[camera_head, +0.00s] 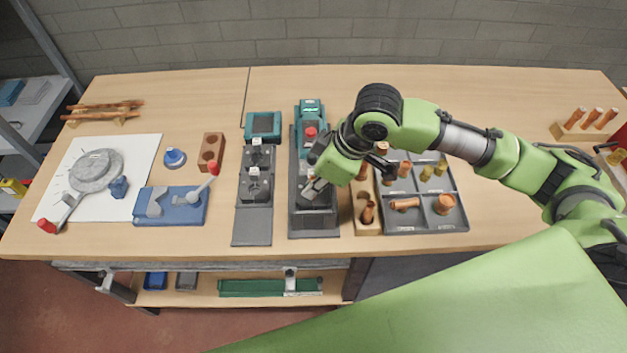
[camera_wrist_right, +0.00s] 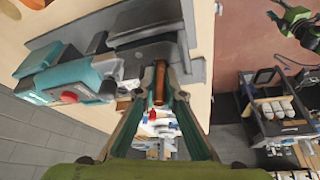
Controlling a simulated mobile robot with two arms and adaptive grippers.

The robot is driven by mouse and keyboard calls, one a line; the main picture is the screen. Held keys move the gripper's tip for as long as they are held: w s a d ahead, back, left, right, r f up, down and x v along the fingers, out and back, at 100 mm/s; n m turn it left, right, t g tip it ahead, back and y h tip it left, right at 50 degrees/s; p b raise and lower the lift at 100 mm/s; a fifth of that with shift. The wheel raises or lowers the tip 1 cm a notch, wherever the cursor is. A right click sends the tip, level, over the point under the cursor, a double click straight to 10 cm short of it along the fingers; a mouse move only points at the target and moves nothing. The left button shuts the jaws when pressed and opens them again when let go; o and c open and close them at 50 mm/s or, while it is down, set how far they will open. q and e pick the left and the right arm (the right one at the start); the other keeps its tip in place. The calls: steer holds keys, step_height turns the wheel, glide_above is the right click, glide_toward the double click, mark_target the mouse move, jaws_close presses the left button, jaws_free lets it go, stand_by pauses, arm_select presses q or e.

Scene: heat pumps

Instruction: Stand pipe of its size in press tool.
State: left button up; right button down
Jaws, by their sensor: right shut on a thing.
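The press tool (camera_head: 311,112) is teal and grey with a red button, on a long dark base in the middle of the table. It also shows in the right wrist view (camera_wrist_right: 88,80). My right gripper (camera_head: 312,192) is over the front part of this base. In the right wrist view its fingers (camera_wrist_right: 160,92) are shut on a copper pipe (camera_wrist_right: 160,80), which lies between the tips close to the tool's grey block. The fingers hide most of the pipe, and I cannot tell whether it touches the tool. My left gripper is not in the head view.
Right of the tool, a wooden block (camera_head: 367,226) holds copper pieces. Beside it a grey compartment tray (camera_head: 430,225) holds copper and brass fittings. A similar dark tool (camera_head: 252,225) with a teal screen stands to the left. Further left are a blue fixture (camera_head: 170,218) and a white sheet (camera_head: 135,150).

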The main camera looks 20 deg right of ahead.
steer(key=shift+f, duration=0.25)
stand_by(0.6)
steer(key=c, duration=2)
jaws_free()
steer(key=shift+c, duration=0.2)
steer(key=shift+d+r, duration=0.2)
steer(key=shift+r, duration=0.3)
steer(key=v, duration=1.1)
steer(key=shift+s, duration=0.25)
steer(key=shift+a, duration=0.1)
